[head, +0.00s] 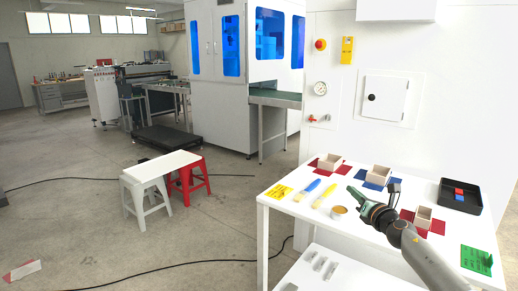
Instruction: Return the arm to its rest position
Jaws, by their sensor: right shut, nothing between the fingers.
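My right gripper (352,191) hangs over the white table (282,199), its arm coming in from the lower right. It is shut and empty, pointing to the upper left. Its tip is left of the middle small box (379,174), which sits on a blue cross-shaped mat, and right of the yellow brush (328,194). The arm covers part of the table near the front small box (424,216) on a red mat. My left gripper is not in view.
Another small box (330,161) sits on a red mat at the back left. A black tray (447,204) and a green card (476,260) are at the right.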

